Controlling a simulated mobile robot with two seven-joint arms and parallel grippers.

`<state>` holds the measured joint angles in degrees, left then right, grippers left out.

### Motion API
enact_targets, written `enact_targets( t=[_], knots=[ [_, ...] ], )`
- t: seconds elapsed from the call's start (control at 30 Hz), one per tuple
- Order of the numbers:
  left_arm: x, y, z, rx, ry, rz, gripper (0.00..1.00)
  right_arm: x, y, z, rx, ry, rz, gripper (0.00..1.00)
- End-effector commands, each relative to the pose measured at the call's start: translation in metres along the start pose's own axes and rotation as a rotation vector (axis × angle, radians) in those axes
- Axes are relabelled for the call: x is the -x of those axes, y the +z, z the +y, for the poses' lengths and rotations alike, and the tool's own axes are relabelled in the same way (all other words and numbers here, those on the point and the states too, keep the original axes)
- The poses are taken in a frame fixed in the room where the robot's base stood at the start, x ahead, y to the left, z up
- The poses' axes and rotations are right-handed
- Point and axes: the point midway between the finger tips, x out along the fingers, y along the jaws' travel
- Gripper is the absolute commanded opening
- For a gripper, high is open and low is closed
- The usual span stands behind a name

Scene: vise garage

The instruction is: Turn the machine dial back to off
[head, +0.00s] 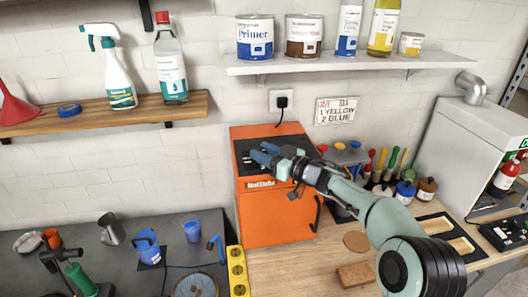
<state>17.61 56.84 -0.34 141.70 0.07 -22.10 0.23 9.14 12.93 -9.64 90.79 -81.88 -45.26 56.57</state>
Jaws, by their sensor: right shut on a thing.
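The orange machine (270,215) stands against the wall at the middle of the head view, with a black panel (244,160) on its upper front and a white label below. My right arm comes in from the lower right. Its gripper (262,154), with blue fingers, is at the black panel. The fingers are shut on the machine's dial, which they hide, so its pointer and setting cannot be read. My left gripper is not in view.
A power plug (281,102) sits in the wall outlet behind the machine. A yellow power strip (237,271) lies at its left. Screwdrivers and jars (405,190) stand to the right, near my right arm. A shelf (350,64) with cans hangs above.

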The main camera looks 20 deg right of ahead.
Motion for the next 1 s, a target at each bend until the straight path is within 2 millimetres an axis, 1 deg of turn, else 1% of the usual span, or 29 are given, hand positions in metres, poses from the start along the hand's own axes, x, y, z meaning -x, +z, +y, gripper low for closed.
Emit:
enact_targets(
  t=[0.03,0.43,0.47,0.5,0.53,0.83,0.93,1.0],
  knots=[
    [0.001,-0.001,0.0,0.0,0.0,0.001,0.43,0.0,-0.003,0.001,0.002,-0.002,0.003,0.08],
    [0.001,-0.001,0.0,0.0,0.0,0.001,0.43,0.001,-0.002,0.001,0.002,-0.007,0.001,0.08],
    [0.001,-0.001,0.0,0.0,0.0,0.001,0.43,0.001,-0.002,0.001,0.002,-0.007,0.001,0.45],
    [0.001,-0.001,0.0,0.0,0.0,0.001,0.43,0.001,-0.002,0.001,0.002,-0.007,0.0,0.58],
    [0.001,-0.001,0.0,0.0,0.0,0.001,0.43,0.001,-0.002,0.001,0.002,-0.008,0.0,0.64],
    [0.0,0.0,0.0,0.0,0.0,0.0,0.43,0.002,0.0,0.0,0.001,-0.009,-0.002,0.64],
    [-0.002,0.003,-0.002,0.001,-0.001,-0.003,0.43,0.009,0.001,0.001,0.0,-0.007,-0.003,0.64],
    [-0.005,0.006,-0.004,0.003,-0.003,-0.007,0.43,0.019,0.001,0.001,0.0,-0.007,-0.002,0.64]
  ],
)
